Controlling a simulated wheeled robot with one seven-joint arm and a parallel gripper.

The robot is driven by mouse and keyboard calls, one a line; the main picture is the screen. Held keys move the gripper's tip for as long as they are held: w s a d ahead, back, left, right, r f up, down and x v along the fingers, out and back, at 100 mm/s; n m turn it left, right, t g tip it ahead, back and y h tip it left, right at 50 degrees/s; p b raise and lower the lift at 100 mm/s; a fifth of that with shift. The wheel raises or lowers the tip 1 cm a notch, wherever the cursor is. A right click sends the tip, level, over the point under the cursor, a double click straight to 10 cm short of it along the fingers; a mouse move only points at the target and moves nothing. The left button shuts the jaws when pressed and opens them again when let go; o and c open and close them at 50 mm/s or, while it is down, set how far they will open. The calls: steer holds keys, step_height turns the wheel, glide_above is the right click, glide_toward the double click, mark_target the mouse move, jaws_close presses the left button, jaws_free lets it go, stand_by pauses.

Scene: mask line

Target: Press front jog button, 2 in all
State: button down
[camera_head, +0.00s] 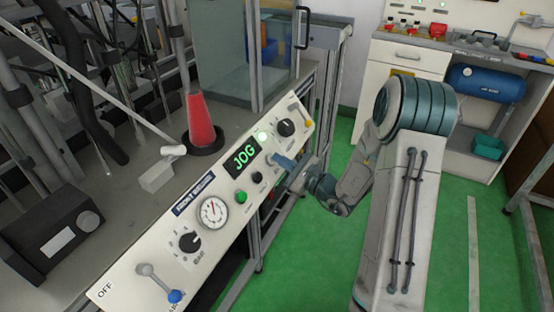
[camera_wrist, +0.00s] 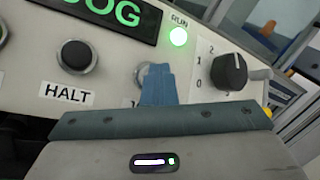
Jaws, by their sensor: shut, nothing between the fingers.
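The control panel (camera_head: 225,195) slopes along the front of the machine, and its display (camera_head: 244,158) reads JOG in green. My gripper (camera_head: 283,161) is shut and empty, its blue fingers pointing at the panel right of the HALT button. In the wrist view the closed fingers (camera_wrist: 158,84) cover most of a round button with a metal rim (camera_wrist: 139,74). That button's label is almost wholly hidden, so I cannot read it. I cannot tell whether the fingertips touch or press it. The black HALT button (camera_wrist: 77,56) is left of the fingers.
The lit green RUN lamp (camera_wrist: 178,36) and a black rotary knob (camera_wrist: 229,71) are close to the fingers. A green button (camera_head: 241,197), a gauge (camera_head: 213,211) and a lever (camera_head: 160,283) lie further along the panel. Green floor (camera_head: 330,260) is clear in front.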

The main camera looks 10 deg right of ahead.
steer(key=shift+r, duration=0.1)
steer(key=shift+s+d+r+p, duration=0.3)
steer(key=shift+s+d+r, duration=0.1)
steer(key=shift+d, duration=0.1)
steer(key=shift+r, duration=0.1)
steer(key=s+d+r+p, duration=0.2)
steer(key=d+r, duration=0.1)
steer(key=shift+s, duration=0.1)
stand_by(0.5)
stand_by(0.5)
